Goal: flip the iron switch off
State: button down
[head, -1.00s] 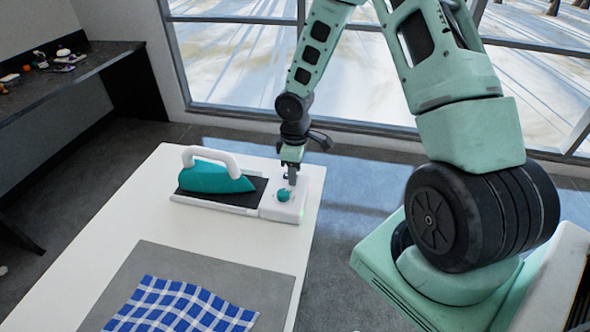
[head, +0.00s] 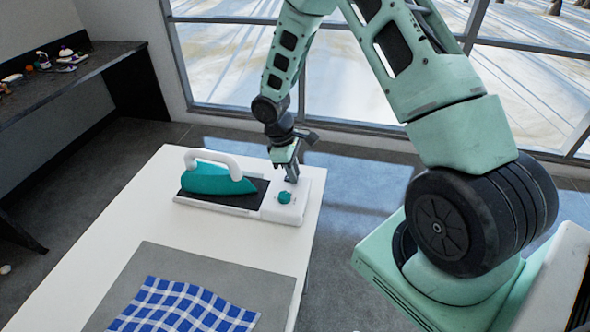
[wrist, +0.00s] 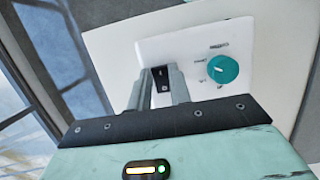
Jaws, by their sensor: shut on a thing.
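The teal iron (head: 215,180) with a white handle rests on its dark pad at the left of the white iron station (head: 270,209). A teal dial (head: 285,197) sits on the station's right part. It shows with small lettering in the wrist view (wrist: 223,69). My gripper (head: 291,179) is low over the station, just behind the dial, and tilted. In the wrist view my gripper (wrist: 161,76) has its two grey fingers shut around a small dark piece, which looks like the iron switch (wrist: 161,77). The fingers hide part of it, so its position cannot be told.
The station stands at the far end of a white table (head: 170,229). A blue checked cloth (head: 183,306) lies on a grey mat (head: 240,277) nearer me. A dark side bench (head: 60,80) with small items is at the left, and a window is behind.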

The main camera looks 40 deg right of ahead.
jog(key=c, duration=1.3)
grip_release()
jog(key=b+v, duration=0.2)
jog(key=v, duration=1.5)
jog(key=shift+a+r+b, duration=0.1)
jog(key=shift+r+b, duration=0.15)
jog(key=shift+b, duration=0.1)
